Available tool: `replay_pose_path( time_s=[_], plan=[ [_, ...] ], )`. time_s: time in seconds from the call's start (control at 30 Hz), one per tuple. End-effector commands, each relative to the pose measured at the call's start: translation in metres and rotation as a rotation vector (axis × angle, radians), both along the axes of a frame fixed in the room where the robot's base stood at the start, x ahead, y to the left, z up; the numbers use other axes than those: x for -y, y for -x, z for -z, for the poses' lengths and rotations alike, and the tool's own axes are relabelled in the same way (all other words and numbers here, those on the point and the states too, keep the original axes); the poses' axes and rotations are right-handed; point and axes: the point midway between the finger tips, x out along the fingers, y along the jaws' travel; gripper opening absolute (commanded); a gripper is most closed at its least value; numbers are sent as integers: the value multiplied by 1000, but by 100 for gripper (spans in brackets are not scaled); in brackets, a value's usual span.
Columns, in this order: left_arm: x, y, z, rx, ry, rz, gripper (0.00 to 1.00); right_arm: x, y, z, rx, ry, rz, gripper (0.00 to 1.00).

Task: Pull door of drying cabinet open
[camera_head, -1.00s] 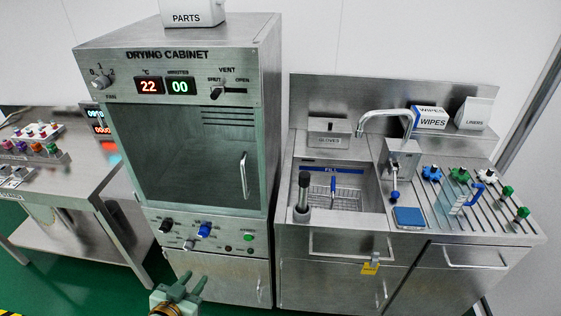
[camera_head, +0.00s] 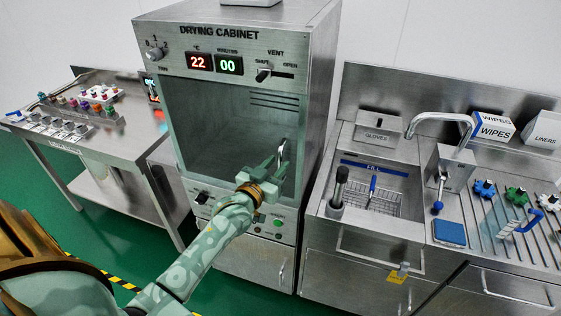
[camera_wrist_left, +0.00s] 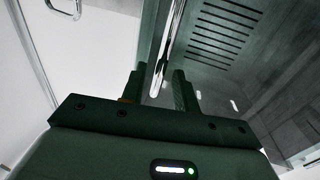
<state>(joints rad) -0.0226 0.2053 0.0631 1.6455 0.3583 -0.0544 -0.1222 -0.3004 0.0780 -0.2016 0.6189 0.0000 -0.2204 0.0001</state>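The drying cabinet (camera_head: 320,90) is a steel box with a dark glass door (camera_head: 215,125) that looks closed. The door's upright metal handle (camera_head: 284,150) is at the door's right side. My left gripper (camera_head: 268,168) is at the handle and covers its lower part. In the left wrist view the handle (camera_wrist_left: 165,60) runs down between the two fingers (camera_wrist_left: 160,92). The fingers stand apart, with a gap visible beside the bar, so the gripper looks open around it. Whether either finger touches it is hard to tell. My right gripper is not in view.
A steel sink bench (camera_head: 350,232) stands close to the cabinet's right, with a faucet (camera_head: 440,122). A steel table (camera_head: 105,140) with colored parts stands at the left. Knobs and buttons sit below the door, partly behind my left arm. Green floor is open in front.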

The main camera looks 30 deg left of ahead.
Motion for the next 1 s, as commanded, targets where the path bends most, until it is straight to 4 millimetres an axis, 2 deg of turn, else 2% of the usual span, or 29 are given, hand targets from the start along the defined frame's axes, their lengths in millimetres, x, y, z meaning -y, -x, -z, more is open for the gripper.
replay_pose_path(
  time_s=[0.1, 0.2, 0.5, 0.57, 0.6, 0.63, 0.87, 1.0],
  plan=[
    [-1, -16, 1, 0, -1, 0, 30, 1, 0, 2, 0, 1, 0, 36],
    [-1, -23, 1, -1, -1, 1, 30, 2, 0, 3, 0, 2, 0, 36],
    [-1, -25, 0, -1, -1, 1, 30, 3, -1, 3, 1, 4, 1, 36],
    [-1, -25, 0, -1, -1, 0, 16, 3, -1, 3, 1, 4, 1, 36],
    [-1, -25, 0, -1, -1, 0, 5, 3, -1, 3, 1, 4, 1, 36],
    [-1, -25, 0, -1, -1, 0, 0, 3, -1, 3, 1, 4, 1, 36],
    [-1, -23, 0, -1, -2, 2, 0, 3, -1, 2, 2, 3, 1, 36],
    [-3, -13, 0, -4, -3, 15, 0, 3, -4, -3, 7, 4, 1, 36]
  ],
)
